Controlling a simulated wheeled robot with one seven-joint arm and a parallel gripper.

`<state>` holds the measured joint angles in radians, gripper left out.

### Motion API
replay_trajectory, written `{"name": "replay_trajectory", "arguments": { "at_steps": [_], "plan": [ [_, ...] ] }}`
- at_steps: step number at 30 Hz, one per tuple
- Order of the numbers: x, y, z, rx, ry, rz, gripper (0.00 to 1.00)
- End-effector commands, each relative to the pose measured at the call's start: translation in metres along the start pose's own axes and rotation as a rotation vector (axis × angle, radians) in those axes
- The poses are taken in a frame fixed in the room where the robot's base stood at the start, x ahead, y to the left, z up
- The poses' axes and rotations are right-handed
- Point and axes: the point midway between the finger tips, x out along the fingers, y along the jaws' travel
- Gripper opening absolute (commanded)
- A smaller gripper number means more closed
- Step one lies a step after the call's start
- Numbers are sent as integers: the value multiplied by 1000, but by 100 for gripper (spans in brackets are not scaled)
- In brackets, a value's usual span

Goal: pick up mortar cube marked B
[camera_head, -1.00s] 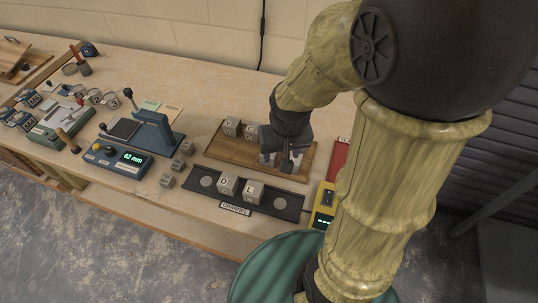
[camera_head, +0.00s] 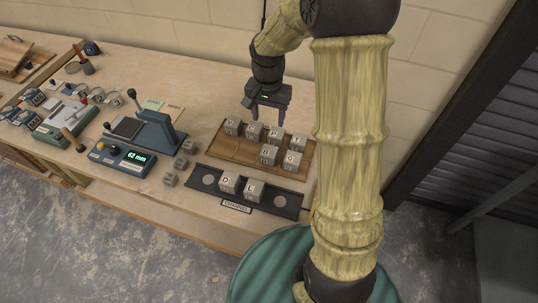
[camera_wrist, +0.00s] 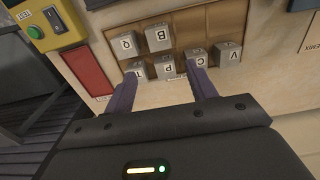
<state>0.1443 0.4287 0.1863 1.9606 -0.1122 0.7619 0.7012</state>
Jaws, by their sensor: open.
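The mortar cube marked B (camera_head: 268,155) sits on the brown wooden tray (camera_head: 228,150), in the front row beside the Q cube (camera_head: 292,160). In the wrist view the B cube (camera_wrist: 158,38) appears upside down at the top, just right of the Q cube (camera_wrist: 126,45). My gripper (camera_head: 266,112) is open and empty, raised above the back row of the tray, behind the B cube. In the wrist view its two purple fingers point toward the back row, with the P cube (camera_wrist: 166,66) between their tips and the C cube (camera_wrist: 197,58) by the right tip.
The back row also holds the V cube (camera_wrist: 228,54) and the T cube (camera_wrist: 135,70). A dark channel tray (camera_head: 290,203) in front holds cubes D (camera_head: 229,183) and L (camera_head: 254,190). Several loose cubes and a gauge device (camera_head: 122,158) stand left. A red plate (camera_wrist: 88,72) lies beside the wooden tray.

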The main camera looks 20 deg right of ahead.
Motion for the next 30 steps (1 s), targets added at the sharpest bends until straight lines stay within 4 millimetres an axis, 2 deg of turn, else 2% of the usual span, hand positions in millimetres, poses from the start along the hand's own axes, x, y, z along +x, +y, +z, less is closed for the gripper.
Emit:
{"name": "replay_trajectory", "arguments": {
  "at_steps": [18, 22, 30],
  "plan": [
    [103, -1, 2, -5, -4, 2, 56],
    [113, -1, 2, -5, -1, 0, 56],
    [114, -1, 2, -5, 0, 0, 56]
  ]
}}
